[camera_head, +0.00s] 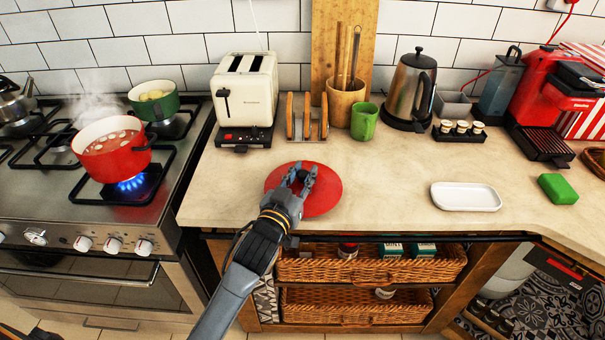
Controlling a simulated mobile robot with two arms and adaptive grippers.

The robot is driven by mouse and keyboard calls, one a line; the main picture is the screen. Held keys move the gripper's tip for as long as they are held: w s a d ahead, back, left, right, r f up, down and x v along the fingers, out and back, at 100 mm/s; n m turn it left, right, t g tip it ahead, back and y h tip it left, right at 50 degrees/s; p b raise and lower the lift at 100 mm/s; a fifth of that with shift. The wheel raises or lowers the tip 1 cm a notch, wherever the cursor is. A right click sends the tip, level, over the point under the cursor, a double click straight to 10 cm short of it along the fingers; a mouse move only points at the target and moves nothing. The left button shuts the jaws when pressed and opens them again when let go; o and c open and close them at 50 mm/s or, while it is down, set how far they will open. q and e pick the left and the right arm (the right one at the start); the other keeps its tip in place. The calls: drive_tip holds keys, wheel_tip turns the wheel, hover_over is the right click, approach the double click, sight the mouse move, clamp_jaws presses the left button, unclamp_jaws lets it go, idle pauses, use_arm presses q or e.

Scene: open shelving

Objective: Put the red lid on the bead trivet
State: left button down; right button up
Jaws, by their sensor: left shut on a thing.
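The red lid (322,196) is a flat round disc over the front part of the counter, below the toast rack. My left gripper (300,174) reaches over it from the front and is shut on the lid at its middle; the fingers hide the grip point. I cannot tell whether the lid touches the surface below it. No bead trivet shows; whatever lies under the lid is hidden.
A red pot (112,158) steams over a lit flame on the stove (60,206) at left. A toaster (244,92), toast rack (307,118), green mug (364,122) and kettle (408,92) stand behind. A white dish (466,197) is at right. The counter (390,190) between lid and dish is clear.

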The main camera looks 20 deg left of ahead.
drive_tip(key=shift+a, duration=0.25)
use_arm(q)
drive_tip(key=c, duration=1.1)
unclamp_jaws()
use_arm(e)
drive_tip(key=shift+s, duration=0.1)
use_arm(q)
drive_tip(key=s+a+b, duration=0.1)
drive_tip(key=s, duration=1.1)
use_arm(e)
drive_tip(key=shift+d+f, duration=0.2)
drive_tip(key=shift+f, duration=0.35)
